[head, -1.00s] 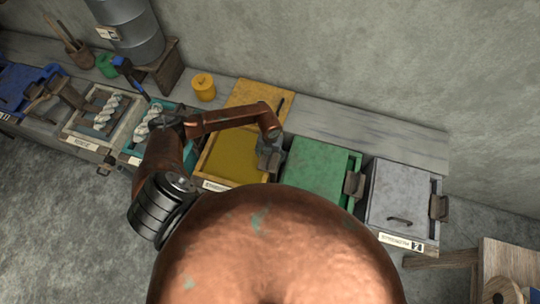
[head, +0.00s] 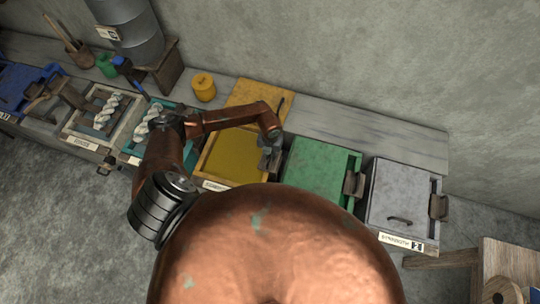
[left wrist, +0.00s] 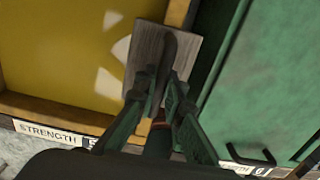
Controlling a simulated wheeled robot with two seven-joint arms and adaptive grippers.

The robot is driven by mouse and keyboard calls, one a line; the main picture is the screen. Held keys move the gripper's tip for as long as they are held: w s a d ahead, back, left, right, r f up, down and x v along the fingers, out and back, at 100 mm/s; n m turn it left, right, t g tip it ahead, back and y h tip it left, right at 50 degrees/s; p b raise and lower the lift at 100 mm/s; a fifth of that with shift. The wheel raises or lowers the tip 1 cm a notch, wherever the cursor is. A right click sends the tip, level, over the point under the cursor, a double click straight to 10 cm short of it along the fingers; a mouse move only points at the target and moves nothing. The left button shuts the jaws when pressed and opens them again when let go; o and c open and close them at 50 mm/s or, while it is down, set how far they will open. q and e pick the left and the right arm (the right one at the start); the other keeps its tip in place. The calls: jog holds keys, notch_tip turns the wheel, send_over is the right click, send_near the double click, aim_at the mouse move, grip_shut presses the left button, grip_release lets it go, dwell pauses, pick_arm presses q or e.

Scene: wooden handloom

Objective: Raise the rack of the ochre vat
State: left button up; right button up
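The ochre vat (head: 195,168) is an open box with yellow liquid (head: 233,153), and its ochre lid (head: 245,92) stands back behind it. It also shows in the left wrist view (left wrist: 55,100). A grey plate (left wrist: 146,50) with a dark upright handle (left wrist: 170,48) sits at the vat's right edge. My left gripper (left wrist: 162,84) has its two green fingers on either side of this handle, close against it, and looks shut on it. The rack below the liquid is hidden. My right gripper is not in view.
A closed green vat (head: 318,170) stands close on the right, then a closed grey vat (head: 398,190). A teal-rimmed vat (head: 130,158) with white skeins is on the left. A yellow canister (head: 203,86) stands behind. The grey bench (head: 350,130) is clear behind the green vat.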

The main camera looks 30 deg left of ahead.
pick_arm(q)
grip_shut()
notch_tip(320, 180, up, 6)
jog(key=p, duration=0.4)
jog(key=shift+f, duration=0.2)
notch_tip(320, 180, up, 13)
jog(key=p, duration=0.9)
jog(key=shift+w+f, duration=0.1)
